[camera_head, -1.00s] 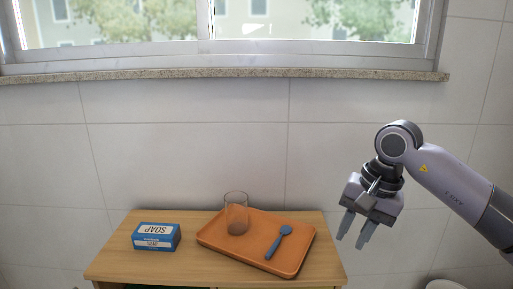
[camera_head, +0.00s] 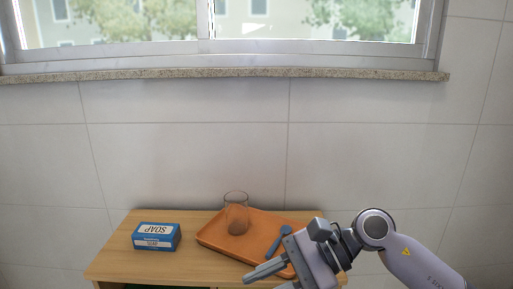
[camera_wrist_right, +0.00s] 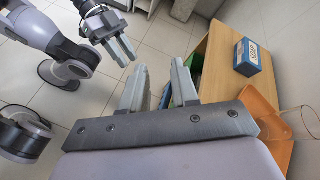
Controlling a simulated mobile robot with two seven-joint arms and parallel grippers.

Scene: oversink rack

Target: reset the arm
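My right gripper (camera_head: 266,271) is low in front of the tray in the head view, its fingers pointing left. In the right wrist view its two fingers (camera_wrist_right: 158,84) stand apart with nothing between them, so it is open and empty. My left gripper (camera_wrist_right: 123,50) shows at the upper left of the right wrist view, away from the table and holding nothing visible. Its fingers look close together from this angle, and I cannot tell whether they touch. It is not in the head view.
A wooden table (camera_head: 190,268) holds a blue soap box (camera_head: 157,237) and an orange tray (camera_head: 215,243). A clear glass (camera_head: 236,212) and a blue spoon (camera_head: 285,232) are on the tray. My right gripper partly covers the tray's front right corner. A window ledge (camera_head: 200,74) runs behind.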

